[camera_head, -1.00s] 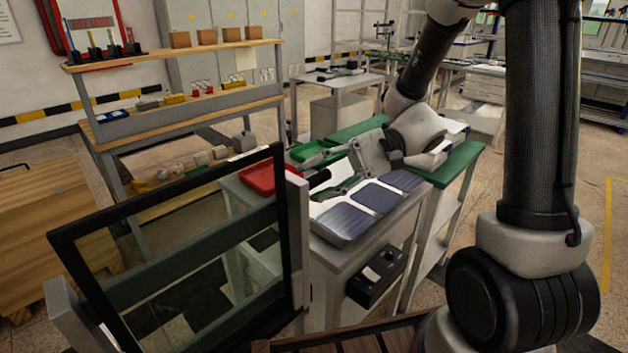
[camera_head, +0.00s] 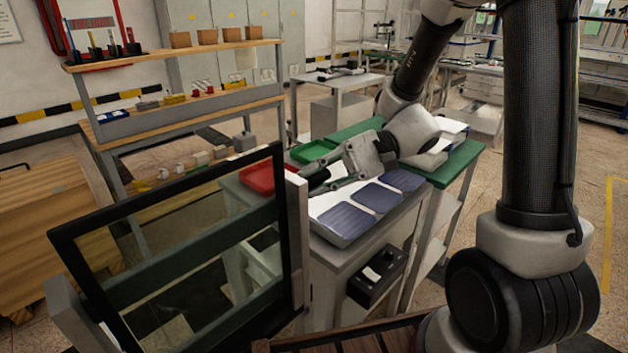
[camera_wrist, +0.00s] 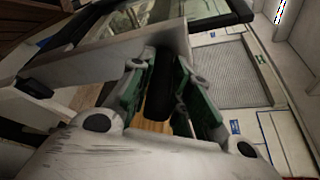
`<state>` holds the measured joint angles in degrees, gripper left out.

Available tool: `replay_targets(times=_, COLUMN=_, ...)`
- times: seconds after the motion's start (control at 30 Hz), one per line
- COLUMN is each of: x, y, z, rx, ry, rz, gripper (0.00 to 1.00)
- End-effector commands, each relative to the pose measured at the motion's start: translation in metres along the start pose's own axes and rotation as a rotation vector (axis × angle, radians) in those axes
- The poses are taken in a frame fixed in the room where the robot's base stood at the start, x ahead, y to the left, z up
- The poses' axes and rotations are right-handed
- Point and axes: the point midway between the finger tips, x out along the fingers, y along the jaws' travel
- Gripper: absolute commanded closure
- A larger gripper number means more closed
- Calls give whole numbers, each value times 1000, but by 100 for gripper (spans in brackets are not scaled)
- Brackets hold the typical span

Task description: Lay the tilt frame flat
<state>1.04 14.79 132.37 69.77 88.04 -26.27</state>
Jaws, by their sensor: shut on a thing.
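The tilt frame (camera_head: 281,232) is a black-edged panel with a see-through pane, standing steeply raised between two grey posts at the left in the head view. A black edge of it shows at the top of the wrist view (camera_wrist: 237,9). A dark rounded handle (camera_wrist: 159,88) lies between my green-sided fingers in the wrist view. My gripper (camera_head: 318,181) is at the right side of the frame, beside the right post, with its fingers closed around the handle. The handle is mostly hidden by the fingers in the head view.
A bench with a red tray (camera_head: 258,180), a green tray (camera_head: 312,151) and blue-grey pads (camera_head: 345,220) stands just behind my gripper. A black box (camera_head: 377,275) sits below it. A wooden shelf rack (camera_head: 175,56) stands at the back left.

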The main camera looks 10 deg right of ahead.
Motion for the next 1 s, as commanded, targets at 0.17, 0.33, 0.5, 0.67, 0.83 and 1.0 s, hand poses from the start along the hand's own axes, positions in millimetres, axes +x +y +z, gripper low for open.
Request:
replay_targets(times=0.17, x=3, y=-6, z=-8, rx=31, ry=0, rz=14, gripper=100)
replay_targets(times=0.33, x=9, y=-15, z=-22, rx=88, ry=0, rz=38, gripper=100)
replay_targets(times=0.5, x=17, y=-25, z=-40, rx=164, ry=0, rz=70, gripper=100)
replay_targets(times=0.67, x=25, y=-34, z=-59, rx=239, ry=0, rz=100, gripper=100)
replay_targets(times=0.83, x=33, y=-41, z=-79, rx=317, ry=1, rz=133, gripper=100)
replay_targets(times=1.0, x=41, y=-46, z=-100, rx=396, ry=0, rz=165, gripper=100)
